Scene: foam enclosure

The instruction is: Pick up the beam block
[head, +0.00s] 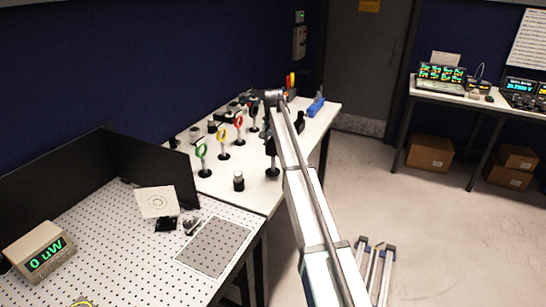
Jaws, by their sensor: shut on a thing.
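My arm reaches from the bottom of the head view up to the far end of the white optics table (237,184). My gripper (273,98) is small and grey at the arm's far end, over the table's back part. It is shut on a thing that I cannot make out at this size. Several dark post-mounted parts stand close by, among them a black post (272,158) left of the arm and a black part (299,121) right of it. I cannot tell which is the beam block; my arm hides part of the table.
Rings on posts, green (201,149), red (238,122) and yellow (222,133), stand on the table. A blue part (316,106) lies near its far edge. A power meter (40,253) and black panels (155,163) are at left. The floor (400,225) at right is mostly clear.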

